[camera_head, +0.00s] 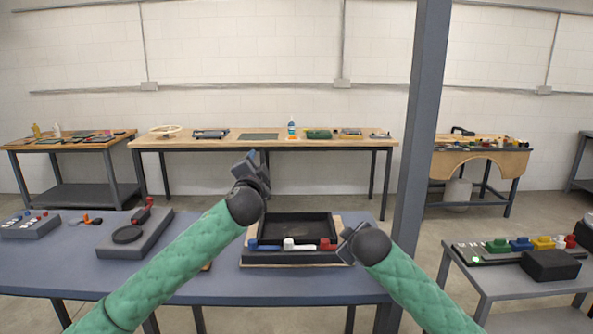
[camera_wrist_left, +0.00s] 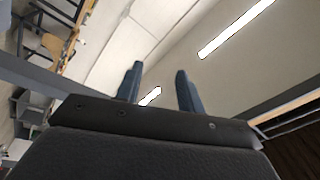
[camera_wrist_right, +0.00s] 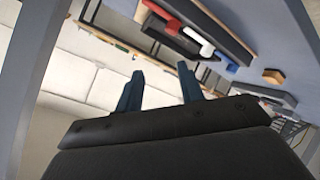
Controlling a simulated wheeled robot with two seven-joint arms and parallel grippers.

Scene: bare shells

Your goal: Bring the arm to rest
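My left arm comes in from the lower left in green sleeving. Its gripper (camera_head: 254,168) is raised above the blue-grey table, pointing up and away. In the left wrist view its two fingers (camera_wrist_left: 160,85) stand apart with only ceiling and wall between them, so it is open and empty. My right arm comes in from the lower right. Its gripper (camera_head: 347,243) is by the right edge of the black tray. In the right wrist view its fingers (camera_wrist_right: 160,88) are apart with nothing between them. I cannot tell from the head view whether it touches the tray.
A grey device with a black disc (camera_head: 134,238) and a button box (camera_head: 30,225) stand at the table's left. A grey post (camera_head: 417,130) rises close behind my right gripper. A side table (camera_head: 500,285) stands at right.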

